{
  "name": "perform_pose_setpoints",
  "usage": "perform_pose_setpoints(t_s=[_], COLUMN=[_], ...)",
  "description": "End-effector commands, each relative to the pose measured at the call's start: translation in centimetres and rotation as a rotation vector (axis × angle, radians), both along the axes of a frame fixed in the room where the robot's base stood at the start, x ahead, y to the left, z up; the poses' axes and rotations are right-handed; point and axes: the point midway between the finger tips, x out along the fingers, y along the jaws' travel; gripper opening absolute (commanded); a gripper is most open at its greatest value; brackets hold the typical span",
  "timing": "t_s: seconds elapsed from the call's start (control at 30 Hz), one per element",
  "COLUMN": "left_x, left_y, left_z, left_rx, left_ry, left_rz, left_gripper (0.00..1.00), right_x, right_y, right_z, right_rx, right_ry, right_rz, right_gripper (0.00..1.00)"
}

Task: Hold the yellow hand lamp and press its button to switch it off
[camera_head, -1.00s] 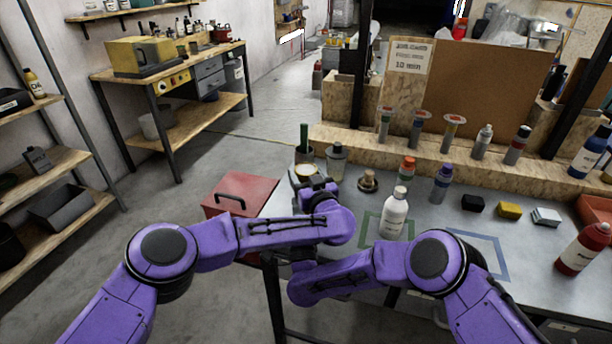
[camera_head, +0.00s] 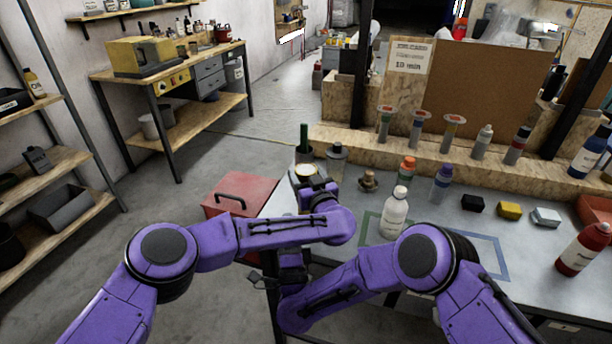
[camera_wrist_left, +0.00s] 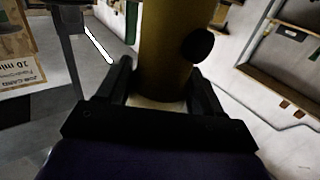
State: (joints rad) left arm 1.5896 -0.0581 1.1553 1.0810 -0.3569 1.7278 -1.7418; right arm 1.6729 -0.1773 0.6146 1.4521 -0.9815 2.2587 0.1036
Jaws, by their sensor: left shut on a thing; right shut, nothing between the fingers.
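My left gripper (camera_head: 312,185) is shut around the yellow hand lamp above the table's left edge. In the head view the lamp (camera_head: 306,169) shows mainly a pale round end; my wrist hides much of the rest. In the left wrist view the dull yellow barrel (camera_wrist_left: 163,50) stands between both fingers, with a dark round knob (camera_wrist_left: 197,45), seemingly the button, on its right side. My right gripper (camera_head: 262,281) is shut and empty, lower and to the left, apart from the lamp.
The grey table (camera_head: 350,265) carries a white bottle (camera_head: 395,213), a purple-capped bottle (camera_head: 442,183), a wooden knob-like piece (camera_head: 368,181) and small blocks. A red toolbox (camera_head: 238,195) sits left of it. Open floor lies farther left.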

Motion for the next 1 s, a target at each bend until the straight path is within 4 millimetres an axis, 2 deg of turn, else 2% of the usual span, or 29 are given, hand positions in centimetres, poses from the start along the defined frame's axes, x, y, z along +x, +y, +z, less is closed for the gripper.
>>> perform_pose_setpoints(t_s=[0.07,0.1,0.2,0.43,0.53,0.83,1.0], left_x=[0.0,0.0,0.0,0.0,0.0,0.0,0.0], left_y=[0.0,0.0,0.0,0.0,0.0,0.0,0.0], left_z=[0.0,0.1,0.0,0.0,0.6,7.2,9.6], left_rx=[0.0,0.0,0.0,0.0,0.0,0.0,0.001], left_ry=[0.0,-0.001,-0.001,0.0,-0.002,-0.006,-0.003], left_rz=[0.0,0.0,0.0,0.0,-0.001,-0.001,0.0], left_gripper=[0.31,0.69,0.96,0.96,0.96,0.96,0.96], right_x=[0.0,0.0,0.0,0.0,0.0,0.0,0.0], right_y=[0.0,0.0,0.0,0.0,0.0,0.0,0.0], right_z=[0.0,0.0,0.0,0.0,0.0,0.0,0.0], right_rx=[0.0,0.0,0.0,0.0,0.0,0.0,0.0], right_ry=[0.0,0.0,0.0,0.0,0.0,0.0,0.0], right_rz=[0.0,0.0,0.0,0.0,0.0,0.0,0.0], right_gripper=[0.0,0.0,0.0,0.0,0.0,0.0,0.0])
